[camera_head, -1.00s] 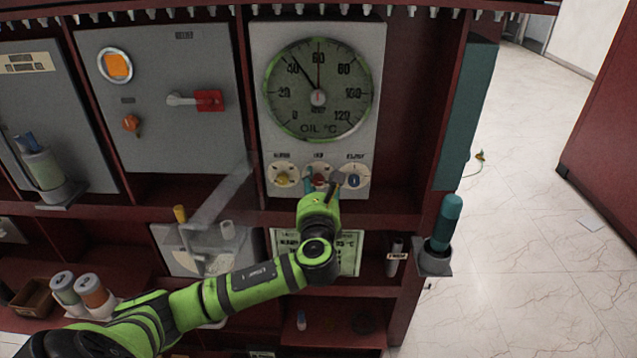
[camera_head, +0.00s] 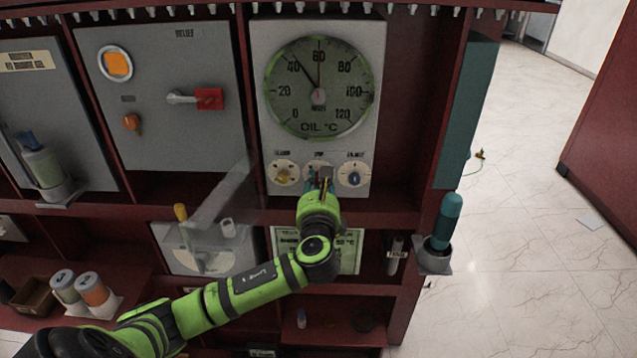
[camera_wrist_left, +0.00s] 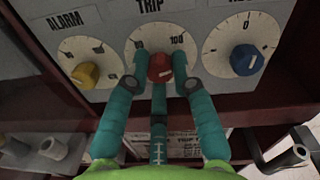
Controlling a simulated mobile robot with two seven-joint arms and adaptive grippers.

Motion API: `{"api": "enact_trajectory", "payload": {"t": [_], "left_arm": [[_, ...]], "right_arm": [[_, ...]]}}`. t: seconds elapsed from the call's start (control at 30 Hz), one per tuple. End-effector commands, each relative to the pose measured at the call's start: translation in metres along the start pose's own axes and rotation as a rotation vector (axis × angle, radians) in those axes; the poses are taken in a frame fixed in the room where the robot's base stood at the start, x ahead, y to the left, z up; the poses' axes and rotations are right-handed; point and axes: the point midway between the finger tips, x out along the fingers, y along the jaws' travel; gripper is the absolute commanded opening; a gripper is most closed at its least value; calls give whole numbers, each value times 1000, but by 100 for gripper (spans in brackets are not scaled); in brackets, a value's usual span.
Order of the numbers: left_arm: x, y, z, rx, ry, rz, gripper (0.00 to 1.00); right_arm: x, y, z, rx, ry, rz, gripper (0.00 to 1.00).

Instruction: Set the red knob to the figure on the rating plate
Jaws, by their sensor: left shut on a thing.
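The red knob (camera_wrist_left: 160,68) sits in the middle of the white TRIP dial (camera_wrist_left: 182,40) in the left wrist view, where the figure 100 reads at its upper right. My left gripper (camera_wrist_left: 160,76) has its teal fingers closed around the knob from both sides. In the head view my left gripper (camera_head: 319,178) covers the knob and most of the middle dial under the oil gauge (camera_head: 319,90). The rating plate (camera_head: 349,250) is on the panel below, partly behind my left arm; its figures are too small to read surely. My right gripper is not in view.
A yellow ALARM knob (camera_wrist_left: 87,74) stands left of the red knob and a blue knob (camera_wrist_left: 246,60) right of it, both close to my fingers. A teal-handled tool (camera_head: 446,222) stands in a holder at the cabinet's right edge. Open floor lies farther right.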

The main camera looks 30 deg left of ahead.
Motion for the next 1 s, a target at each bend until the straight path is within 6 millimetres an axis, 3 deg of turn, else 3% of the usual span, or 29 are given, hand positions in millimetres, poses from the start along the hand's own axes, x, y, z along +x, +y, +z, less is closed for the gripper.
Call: {"api": "enact_trajectory", "payload": {"t": [0.6,1.0], "left_arm": [[0,0,-1,-570,21,3,0],[0,0,0,-795,29,4,0]], "right_arm": [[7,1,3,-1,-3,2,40],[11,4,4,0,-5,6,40]]}}
